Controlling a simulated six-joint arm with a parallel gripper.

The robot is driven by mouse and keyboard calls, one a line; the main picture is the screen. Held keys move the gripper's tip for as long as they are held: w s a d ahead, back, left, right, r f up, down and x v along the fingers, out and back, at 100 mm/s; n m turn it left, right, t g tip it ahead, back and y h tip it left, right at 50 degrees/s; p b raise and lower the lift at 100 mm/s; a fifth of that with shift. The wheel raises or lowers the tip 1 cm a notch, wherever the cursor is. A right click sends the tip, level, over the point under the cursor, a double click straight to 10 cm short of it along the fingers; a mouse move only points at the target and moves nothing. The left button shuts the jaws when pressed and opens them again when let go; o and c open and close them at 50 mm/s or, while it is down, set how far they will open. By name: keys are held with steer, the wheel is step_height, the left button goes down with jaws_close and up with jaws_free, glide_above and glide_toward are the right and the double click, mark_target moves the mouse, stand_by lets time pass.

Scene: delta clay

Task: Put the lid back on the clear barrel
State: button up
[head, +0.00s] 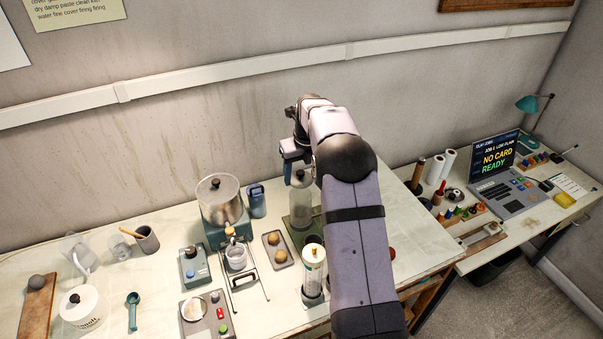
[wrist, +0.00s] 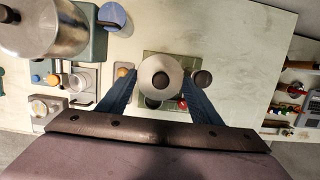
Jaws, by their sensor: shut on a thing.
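The clear barrel (head: 301,207) stands upright on a green base (head: 290,224), partly hidden behind my arm. A pale round lid (head: 300,179) with a dark knob is at the barrel's top. In the wrist view the lid (wrist: 147,67) lies between the two blue fingers of my gripper (wrist: 160,76), which is shut on it. In the head view my gripper (head: 300,168) is directly over the barrel, fingers pointing down. I cannot tell whether the lid touches the barrel rim or hangs just above it. The lid hides the barrel's opening in the wrist view.
A large lidded clear vessel (head: 219,205) on a teal base stands left of the barrel, with a blue jug (head: 256,203) between. A tray with brown balls (head: 277,249) and a tall clear tube (head: 313,268) stand in front. Bare bench shows behind the barrel.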

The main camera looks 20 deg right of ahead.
mark_target(302, 181)
steer(key=shift+s+b+x, duration=0.2)
steer(key=shift+b+x, duration=0.55)
steer(key=shift+x, duration=0.15)
steer(key=shift+s+b+x, duration=0.2)
steer(key=shift+b+x, duration=0.55)
steer(key=shift+x, duration=0.1)
steer(key=shift+s+b+x, duration=0.25)
steer(key=shift+b+x, duration=0.2)
steer(key=shift+x, duration=0.65)
steer(key=shift+p, duration=0.45)
steer(key=shift+f, duration=0.2)
stand_by(1.0)
steer(key=o, duration=1.6)
steer(key=shift+r+p, duration=0.15)
steer(key=shift+p, duration=0.2)
